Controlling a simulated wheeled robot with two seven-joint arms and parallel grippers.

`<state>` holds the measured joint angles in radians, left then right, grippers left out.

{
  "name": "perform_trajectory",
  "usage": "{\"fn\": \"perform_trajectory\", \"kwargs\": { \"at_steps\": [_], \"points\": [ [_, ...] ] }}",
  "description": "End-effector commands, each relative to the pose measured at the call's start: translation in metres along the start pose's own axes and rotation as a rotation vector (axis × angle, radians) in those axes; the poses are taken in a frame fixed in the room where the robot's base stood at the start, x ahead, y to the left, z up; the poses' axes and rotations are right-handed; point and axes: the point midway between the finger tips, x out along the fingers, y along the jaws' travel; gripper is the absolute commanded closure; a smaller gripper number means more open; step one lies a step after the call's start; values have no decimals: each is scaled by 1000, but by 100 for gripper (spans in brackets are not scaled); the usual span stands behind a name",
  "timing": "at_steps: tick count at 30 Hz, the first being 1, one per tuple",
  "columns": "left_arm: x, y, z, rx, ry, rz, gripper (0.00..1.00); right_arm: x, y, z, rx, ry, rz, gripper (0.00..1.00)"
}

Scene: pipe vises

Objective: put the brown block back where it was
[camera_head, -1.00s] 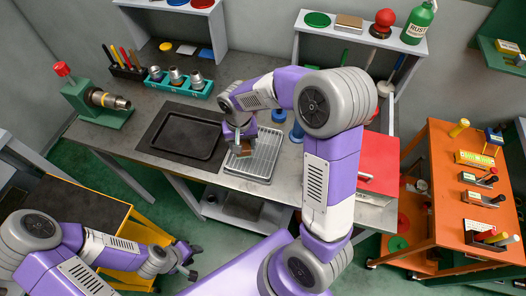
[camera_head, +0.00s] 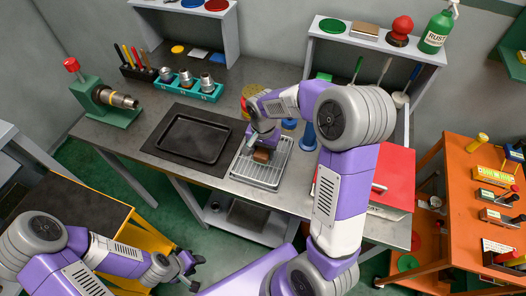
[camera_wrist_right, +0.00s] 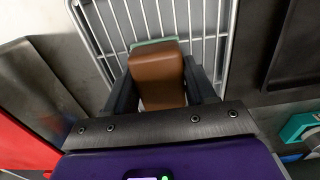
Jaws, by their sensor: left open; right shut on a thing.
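The brown block (camera_head: 262,155) is between the fingers of my right gripper (camera_head: 261,150), over the wire rack (camera_head: 251,179). In the right wrist view, the brown block (camera_wrist_right: 158,78) sits between the two dark fingers, and a green edge (camera_wrist_right: 153,43) shows at its far end. The bars of the rack (camera_wrist_right: 205,22) lie behind it. I cannot tell whether the block touches the rack. My left gripper (camera_head: 190,265) is open and empty at the lower left, away from the bench.
A black tray (camera_head: 195,138) lies left of the rack. A teal socket holder (camera_head: 208,96) and a green pipe vise (camera_head: 103,102) stand further left. A red case (camera_head: 392,175) is on the right. A shelf (camera_head: 375,45) with a red-topped item and a green bottle stands behind.

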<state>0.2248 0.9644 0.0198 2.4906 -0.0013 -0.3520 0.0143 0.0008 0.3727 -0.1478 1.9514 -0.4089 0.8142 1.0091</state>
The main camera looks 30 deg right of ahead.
Motion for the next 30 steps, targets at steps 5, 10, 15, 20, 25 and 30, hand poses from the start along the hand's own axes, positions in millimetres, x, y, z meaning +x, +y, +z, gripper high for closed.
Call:
{"fn": "perform_trajectory", "kwargs": {
  "at_steps": [5,10,15,20,25,30],
  "points": [
    [0,0,0,0,0,0,57,0,0,0,-1,1,-1,83],
    [2,-1,0,0,0,0,57,3,0,0,-1,0,-1,83],
    [2,-1,0,0,0,0,57,3,0,0,-2,0,0,24],
    [2,-1,0,0,0,0,57,3,0,0,-1,0,0,19],
    [1,0,0,0,0,0,57,1,0,0,-1,0,-1,19],
    [-5,2,0,0,0,0,57,-17,-1,0,-1,3,-4,19]
  ]
}}
